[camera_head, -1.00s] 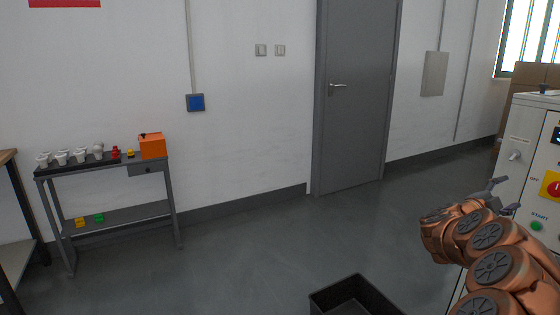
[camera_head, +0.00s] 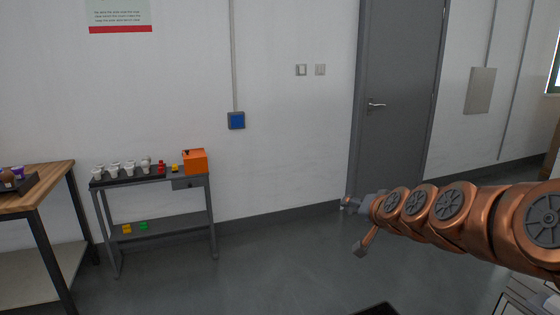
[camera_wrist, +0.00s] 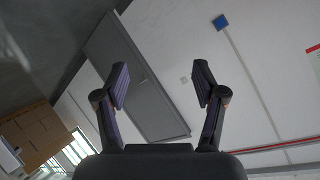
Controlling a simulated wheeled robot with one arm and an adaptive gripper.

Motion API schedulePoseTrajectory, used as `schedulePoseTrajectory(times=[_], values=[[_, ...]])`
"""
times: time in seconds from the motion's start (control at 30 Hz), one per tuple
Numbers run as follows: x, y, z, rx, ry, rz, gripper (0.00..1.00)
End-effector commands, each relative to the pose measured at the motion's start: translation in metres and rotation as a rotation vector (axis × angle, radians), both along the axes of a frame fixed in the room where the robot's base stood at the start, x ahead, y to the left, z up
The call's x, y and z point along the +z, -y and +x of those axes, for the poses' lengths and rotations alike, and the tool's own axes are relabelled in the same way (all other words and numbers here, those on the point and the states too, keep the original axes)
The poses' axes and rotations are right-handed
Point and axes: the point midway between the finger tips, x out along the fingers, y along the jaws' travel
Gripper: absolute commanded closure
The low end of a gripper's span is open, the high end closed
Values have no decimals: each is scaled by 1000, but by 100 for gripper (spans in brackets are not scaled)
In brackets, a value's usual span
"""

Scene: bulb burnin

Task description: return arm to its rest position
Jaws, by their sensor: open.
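My copper-coloured arm reaches in from the right edge of the head view, stretched out over the floor. My gripper (camera_head: 354,228) is at its left end, in front of the wall and to the left of the grey door. In the wrist view my gripper (camera_wrist: 160,90) shows two dark fingers spread wide apart with nothing between them. Behind them are the tilted grey door (camera_wrist: 135,75) and the white wall. The gripper touches nothing that I can see.
A wooden-topped bench (camera_head: 35,188) stands at the left. A black bin (camera_head: 376,311) barely shows at the bottom edge. The floor between is clear.

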Motion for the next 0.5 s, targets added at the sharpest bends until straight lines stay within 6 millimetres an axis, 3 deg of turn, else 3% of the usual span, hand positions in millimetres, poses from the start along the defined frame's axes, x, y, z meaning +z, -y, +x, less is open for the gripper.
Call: schedulePoseTrajectory(times=[0.03, 0.1, 0.23, 0.37, 0.5], values=[[6, -18, -23, 60, -58, -28, 30], [-1, -38, -56, 137, -151, -66, 30], [-15, -61, -125, 258, -333, -141, 30], [-26, -67, -199, 348, -521, -218, 30], [-34, -58, -285, 415, -741, -295, 30]])
